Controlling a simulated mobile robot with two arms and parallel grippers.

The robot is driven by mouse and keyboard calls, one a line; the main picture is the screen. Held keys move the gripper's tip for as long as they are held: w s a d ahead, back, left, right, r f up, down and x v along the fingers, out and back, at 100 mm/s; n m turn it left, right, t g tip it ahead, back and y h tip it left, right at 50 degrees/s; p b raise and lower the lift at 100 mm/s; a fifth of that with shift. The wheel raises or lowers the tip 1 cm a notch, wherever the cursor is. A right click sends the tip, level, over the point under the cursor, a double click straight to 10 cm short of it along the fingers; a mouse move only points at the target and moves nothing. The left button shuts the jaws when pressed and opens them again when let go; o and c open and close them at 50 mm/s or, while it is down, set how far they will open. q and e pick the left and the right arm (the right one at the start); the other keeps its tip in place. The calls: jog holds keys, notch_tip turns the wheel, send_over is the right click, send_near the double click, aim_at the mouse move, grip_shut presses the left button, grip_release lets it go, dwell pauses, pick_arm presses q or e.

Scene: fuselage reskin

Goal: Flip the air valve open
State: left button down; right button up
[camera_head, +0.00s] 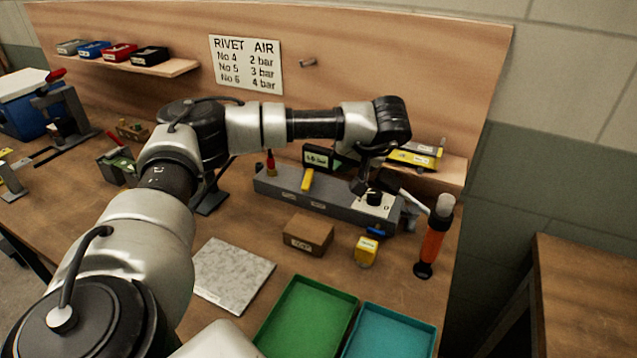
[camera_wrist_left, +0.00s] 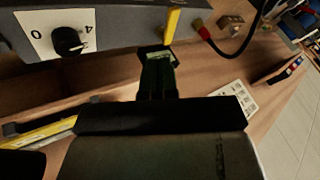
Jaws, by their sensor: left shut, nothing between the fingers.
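The air valve's yellow lever (camera_head: 307,179) stands up from the long grey air box (camera_head: 275,190) on the bench. It also shows in the left wrist view (camera_wrist_left: 173,24). A black knob (camera_head: 374,197) on a white dial plate sits at the box's right end, and shows in the left wrist view (camera_wrist_left: 68,41). My left gripper (camera_head: 360,187) is shut and empty, close to the box between lever and knob. In the left wrist view its fingertips (camera_wrist_left: 155,52) appear just beside the lever; I cannot tell whether they touch. My right gripper is not in view.
A black pressure display (camera_head: 318,157) stands behind the box, with a red-topped fitting (camera_head: 271,163) left of it. My left arm spans the bench.

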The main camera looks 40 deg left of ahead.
aim_at(308, 184)
pick_arm(q)
jog(key=p+x, duration=0.1)
jog(key=x, duration=1.1)
jog(key=shift+f, duration=0.15)
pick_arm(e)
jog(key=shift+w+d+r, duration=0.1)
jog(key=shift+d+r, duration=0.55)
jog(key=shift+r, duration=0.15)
pick_arm(q)
jog(key=s+a+p, duration=0.1)
jog(key=p, duration=0.1)
jog(key=shift+a+p, duration=0.15)
jog(key=shift+p, duration=0.25)
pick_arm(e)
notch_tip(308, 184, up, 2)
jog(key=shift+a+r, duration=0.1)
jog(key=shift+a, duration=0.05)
pick_arm(q)
jog(key=shift+s, duration=0.1)
jog(key=shift+w, duration=0.2)
jog(key=shift+w, duration=0.2)
